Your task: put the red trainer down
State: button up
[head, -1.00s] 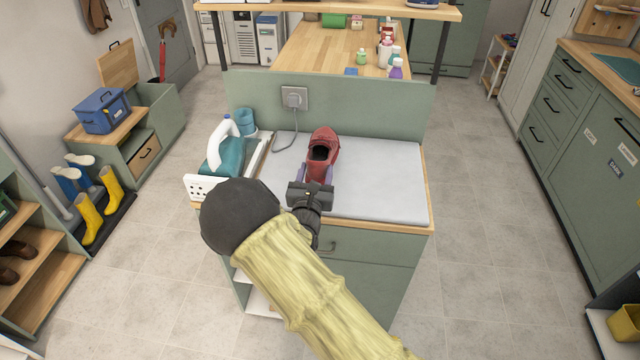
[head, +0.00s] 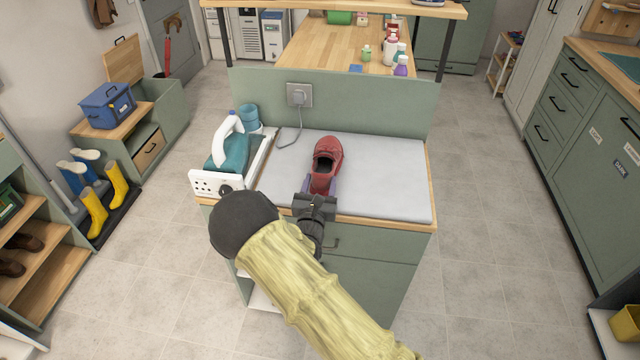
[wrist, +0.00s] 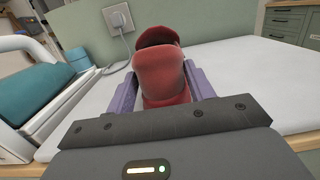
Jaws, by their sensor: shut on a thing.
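The red trainer (head: 327,158) is at the grey ironing pad (head: 385,180) on top of the green cabinet, its toe pointing away from me. My gripper (head: 320,186) is shut on its heel end, with a purple finger on each side. In the wrist view the trainer (wrist: 163,78) stands upright between the fingers (wrist: 163,90). Its sole is at or just above the pad; I cannot tell whether it touches. The lower heel is partly hidden by my gripper body.
A wall socket (head: 299,95) with a grey cord is on the green panel behind. The pad's right side is clear. Bottles (head: 401,66) stand on the wooden counter beyond.

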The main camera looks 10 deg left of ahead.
jog(key=o, duration=1.2)
jog(key=shift+f, duration=0.15)
jog(key=shift+c, duration=0.2)
jog(key=s+f+b, duration=0.1)
jog(key=s+b, duration=0.1)
jog(key=s, duration=1)
jog(key=shift+a, duration=0.3)
